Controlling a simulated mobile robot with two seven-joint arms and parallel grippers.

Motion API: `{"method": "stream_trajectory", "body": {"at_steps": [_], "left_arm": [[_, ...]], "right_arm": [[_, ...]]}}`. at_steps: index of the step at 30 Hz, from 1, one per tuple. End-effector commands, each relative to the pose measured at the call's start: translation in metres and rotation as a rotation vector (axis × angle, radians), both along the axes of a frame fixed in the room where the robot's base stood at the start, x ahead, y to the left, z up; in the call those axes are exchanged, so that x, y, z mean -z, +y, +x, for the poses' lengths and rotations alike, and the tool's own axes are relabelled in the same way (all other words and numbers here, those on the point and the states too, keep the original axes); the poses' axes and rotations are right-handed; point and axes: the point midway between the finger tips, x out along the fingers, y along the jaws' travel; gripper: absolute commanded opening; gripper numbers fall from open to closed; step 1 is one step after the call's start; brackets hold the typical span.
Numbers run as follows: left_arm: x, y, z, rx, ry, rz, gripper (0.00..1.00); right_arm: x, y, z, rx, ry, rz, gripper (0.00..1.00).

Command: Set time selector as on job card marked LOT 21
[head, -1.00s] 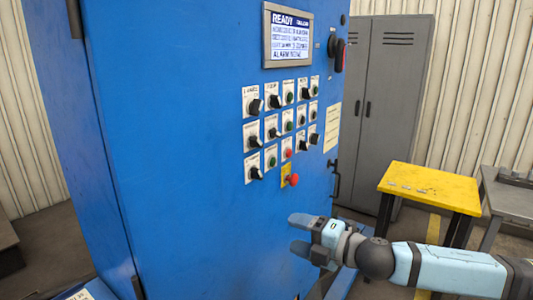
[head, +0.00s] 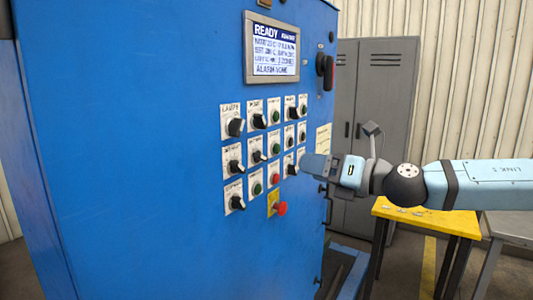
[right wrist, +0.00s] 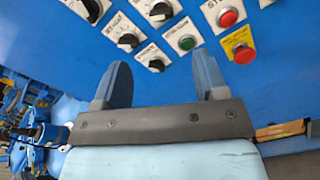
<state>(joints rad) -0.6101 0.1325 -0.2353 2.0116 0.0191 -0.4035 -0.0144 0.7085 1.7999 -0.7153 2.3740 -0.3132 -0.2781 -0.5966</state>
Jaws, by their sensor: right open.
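The blue furnace cabinet carries rows of black rotary selectors and push buttons on white label plates. A selector (head: 235,127) is at the upper left of the panel, and others show in the right wrist view (right wrist: 128,41). The labels are too small to tell which is the time selector. A pale card (head: 323,138) at the panel's right is partly hidden by my right gripper; its text is unreadable. My right gripper (head: 308,165) is in front of the panel's lower right. In the right wrist view its two fingers (right wrist: 160,82) are apart and empty, below the selectors. My left gripper is out of view.
A screen (head: 277,48) reading READY is above the controls. A red stop button (head: 281,209) on a yellow plate sticks out below them. A red-and-black switch (head: 327,70) is at the cabinet's right. A yellow table (head: 420,217) and grey lockers (head: 383,75) stand behind.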

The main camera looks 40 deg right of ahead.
Motion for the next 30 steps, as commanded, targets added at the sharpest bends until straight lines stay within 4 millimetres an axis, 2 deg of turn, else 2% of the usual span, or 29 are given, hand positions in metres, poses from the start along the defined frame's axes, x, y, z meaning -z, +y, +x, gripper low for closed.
{"method": "stream_trajectory", "body": {"at_steps": [1,3,21,30], "left_arm": [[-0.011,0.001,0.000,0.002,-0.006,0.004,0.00],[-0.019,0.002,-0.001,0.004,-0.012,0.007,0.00],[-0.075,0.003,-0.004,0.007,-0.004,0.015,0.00],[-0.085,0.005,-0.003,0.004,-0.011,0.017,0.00]], "right_arm": [[-0.004,0.003,0.007,0.000,0.005,0.007,0.66],[-0.007,0.006,0.015,-0.001,0.003,0.008,0.66],[-0.005,0.036,0.085,0.001,0.001,0.006,0.66],[-0.001,0.044,0.107,0.001,0.001,0.003,0.66]]}}
